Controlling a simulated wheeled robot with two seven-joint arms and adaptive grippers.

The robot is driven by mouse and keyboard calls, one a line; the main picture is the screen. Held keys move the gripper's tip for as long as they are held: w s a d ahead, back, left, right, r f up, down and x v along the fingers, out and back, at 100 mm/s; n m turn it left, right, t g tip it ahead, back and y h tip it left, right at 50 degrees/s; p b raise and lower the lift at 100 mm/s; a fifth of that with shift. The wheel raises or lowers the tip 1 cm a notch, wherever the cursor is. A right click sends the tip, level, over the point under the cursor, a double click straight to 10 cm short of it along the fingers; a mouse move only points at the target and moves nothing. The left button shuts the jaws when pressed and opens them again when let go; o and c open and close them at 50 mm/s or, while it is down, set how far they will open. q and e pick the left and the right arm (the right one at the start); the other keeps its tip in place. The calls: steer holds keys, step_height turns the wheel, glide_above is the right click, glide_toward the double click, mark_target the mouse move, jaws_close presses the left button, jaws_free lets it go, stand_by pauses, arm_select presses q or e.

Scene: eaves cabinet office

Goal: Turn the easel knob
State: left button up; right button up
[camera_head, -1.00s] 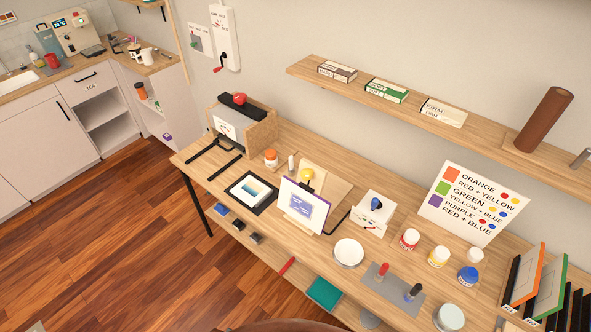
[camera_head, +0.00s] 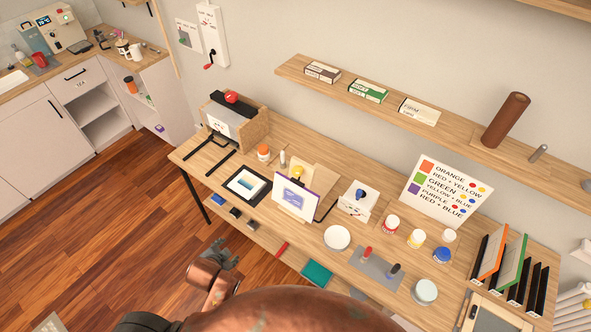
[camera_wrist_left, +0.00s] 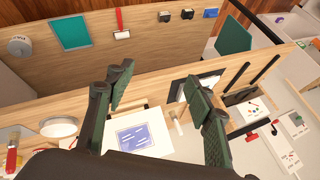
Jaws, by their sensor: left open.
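The small wooden easel stands on the long wooden desk (camera_head: 212,185) and holds a white canvas with a blue-purple picture (camera_head: 294,196). My left gripper (camera_head: 222,248) is in front of the desk, left of and apart from the easel. In the left wrist view my left gripper (camera_wrist_left: 160,88) is open with nothing between its fingers, and the canvas (camera_wrist_left: 138,133) shows beyond them. I cannot make out the knob in that view. My right gripper is not in view.
Paint jars (camera_head: 416,238) and a colour chart (camera_head: 446,187) are farther right. A shelf (camera_head: 288,68) runs above.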

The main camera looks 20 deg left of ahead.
arm_select(q)
steer(key=w+r+m+t, duration=0.3)
steer(key=w+m, duration=0.4)
steer(key=w, duration=0.2)
steer(key=m+t+h, duration=0.7)
steer(key=m+h, duration=0.1)
steer(key=m, duration=1.9)
glide_toward(295, 173)
steer(key=w, duration=0.2)
steer(key=x, duration=0.2)
steer(key=p+x, duration=0.1)
steer(key=x, duration=0.2)
steer(key=p+x, duration=0.1)
steer(key=x, duration=0.2)
steer(key=shift+d+r, duration=0.15)
steer(key=shift+d, duration=0.3)
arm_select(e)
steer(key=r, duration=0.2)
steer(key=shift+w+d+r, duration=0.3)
arm_select(q)
steer(key=shift+c, duration=0.2)
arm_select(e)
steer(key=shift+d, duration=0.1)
arm_select(q)
steer(key=c, duration=1.2)
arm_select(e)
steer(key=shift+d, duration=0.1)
